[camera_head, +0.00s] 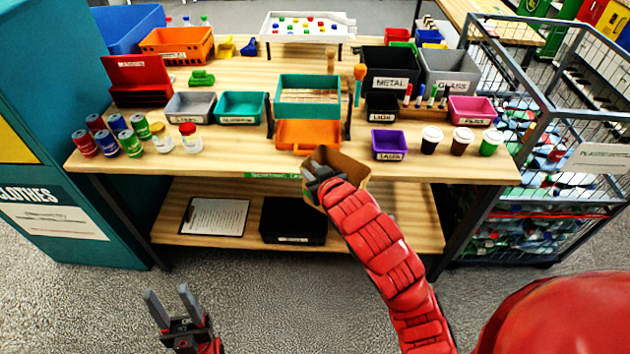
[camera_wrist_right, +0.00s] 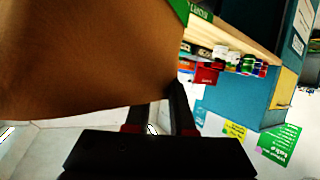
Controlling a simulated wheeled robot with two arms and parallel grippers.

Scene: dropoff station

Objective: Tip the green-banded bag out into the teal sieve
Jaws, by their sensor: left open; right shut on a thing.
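The teal sieve (camera_head: 308,111) is a rectangular frame with a mesh, held between dark uprights on the table, above an orange tray (camera_head: 308,134). My right gripper (camera_head: 318,176) is shut on a brown paper bag (camera_head: 350,168) at the table's front edge, in front of the orange tray and below the sieve. The bag's open top shows in the head view; its contents cannot be made out. The bag (camera_wrist_right: 80,60) fills the upper left of the right wrist view. My left gripper (camera_head: 174,296) is open and empty, low over the floor.
Cans and jars (camera_head: 128,137) stand left on the table. A purple bin (camera_head: 389,146) and several cups (camera_head: 462,140) stand right of the tray. A wire cage (camera_head: 545,120) adjoins the right end. A lower shelf (camera_head: 400,225) holds a clipboard and black box.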

